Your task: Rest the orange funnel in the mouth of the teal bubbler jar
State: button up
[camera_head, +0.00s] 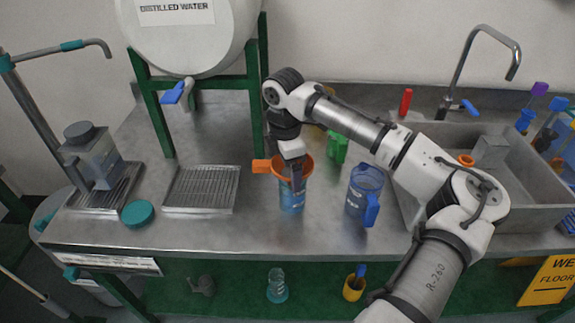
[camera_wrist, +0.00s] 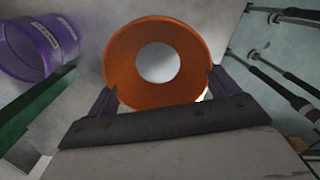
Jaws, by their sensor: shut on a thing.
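The orange funnel (camera_head: 303,167) is held upright by my gripper (camera_head: 294,178) over the front middle of the bench, its tab pointing left. In the wrist view the funnel (camera_wrist: 125,75) sits between the two fingers, its wide mouth towards the camera and a pale surface showing through its hole. A blue-teal jar (camera_head: 291,199) with pale marks shows directly below the funnel in the head view. It may be the bubbler jar. The funnel hides the jar's mouth, and I cannot tell whether the funnel's stem is in it or above it.
A blue jug (camera_head: 364,184) stands just right. A green object (camera_head: 337,147) is behind. A drain tray (camera_head: 201,190) and a teal lid (camera_head: 137,213) lie left, near a grey-lidded bottle (camera_head: 92,158). The water tank's green stand (camera_head: 257,95) is behind left. A sink (camera_head: 525,190) is right.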

jog(key=o, duration=0.8)
jog(key=shift+c, duration=0.2)
jog(key=shift+r, duration=0.1)
notch_tip(320, 180, up, 14)
jog(key=b, duration=0.1)
jog(key=shift+a+f+b, duration=0.2)
jog(key=shift+a+b, duration=0.05)
jog(key=shift+b, duration=0.15)
jog(key=shift+s, duration=0.1)
